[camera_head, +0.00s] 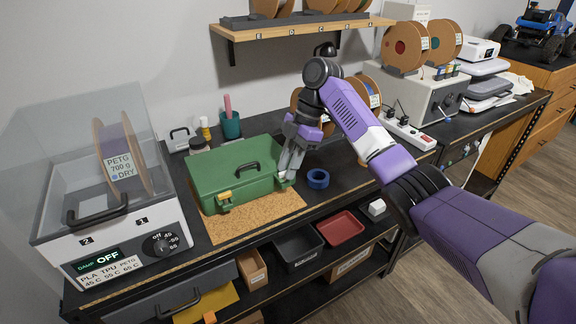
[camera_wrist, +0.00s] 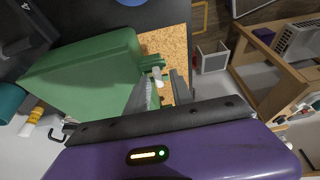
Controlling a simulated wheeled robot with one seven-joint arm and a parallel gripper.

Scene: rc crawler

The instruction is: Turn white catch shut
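A green case (camera_head: 235,172) with a dark top handle stands closed on a cork mat (camera_head: 255,217). A yellow catch (camera_head: 224,197) is on its front at the left. The white catch (camera_wrist: 157,75) shows in the wrist view at the case's edge, over the cork; its exact angle is hard to tell. My gripper (camera_head: 287,168) is at the right end of the case, pointing down. In the wrist view its two fingers stand apart, with the white catch near the gap between them. In the head view the fingers largely hide the white catch, and contact cannot be told.
A blue tape roll (camera_head: 318,179) lies just right of my gripper. A filament dryer (camera_head: 110,215) stands at the left. A teal cup (camera_head: 230,125) is behind the case, under a wall shelf (camera_head: 300,30). Black and red trays (camera_head: 340,228) are on the shelf below.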

